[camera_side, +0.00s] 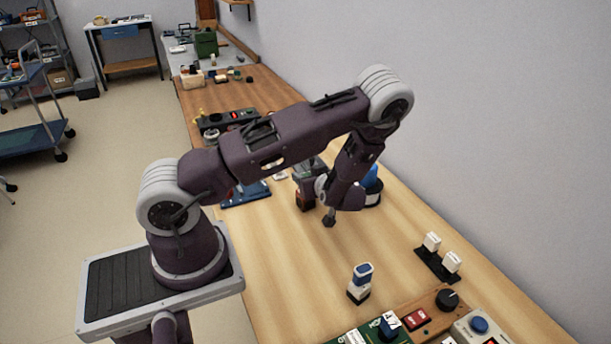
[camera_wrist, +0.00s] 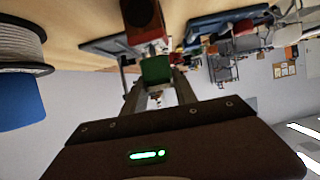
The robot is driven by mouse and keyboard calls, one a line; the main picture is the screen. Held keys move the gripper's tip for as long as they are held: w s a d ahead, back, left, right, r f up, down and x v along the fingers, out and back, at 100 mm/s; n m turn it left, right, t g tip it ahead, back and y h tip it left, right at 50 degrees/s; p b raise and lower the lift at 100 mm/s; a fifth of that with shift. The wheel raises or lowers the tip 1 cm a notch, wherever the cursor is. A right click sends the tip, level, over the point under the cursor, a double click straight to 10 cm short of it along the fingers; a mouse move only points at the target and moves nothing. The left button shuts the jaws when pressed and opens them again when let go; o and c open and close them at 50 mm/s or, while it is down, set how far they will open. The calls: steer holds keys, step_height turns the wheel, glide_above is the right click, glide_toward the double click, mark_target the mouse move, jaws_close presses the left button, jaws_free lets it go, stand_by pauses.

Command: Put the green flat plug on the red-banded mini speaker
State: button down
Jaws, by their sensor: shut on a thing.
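The green flat plug (camera_wrist: 156,70) shows as a green block in the wrist view. My gripper (camera_wrist: 157,88) is shut on it, with one finger on each side. A dark block with a red-orange face (camera_wrist: 146,20), seemingly the red-banded mini speaker, is just beyond the plug in the wrist view; I cannot tell whether the two touch. In the side view a dark and red block (camera_side: 305,200) stands on the bench beside my wrist. There my arm largely hides the fingers and the plug.
A spool (camera_wrist: 18,45) above a blue part (camera_wrist: 20,102) is close on the left in the wrist view. A blue tray (camera_side: 246,194) lies left of my gripper. A blue-topped white piece (camera_side: 362,274) and white blocks on a black strip (camera_side: 430,259) stand on the bench. Bare wood lies between.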

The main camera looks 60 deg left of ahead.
steer(key=c, duration=1)
jaws_free()
steer(key=shift+o, duration=0.2)
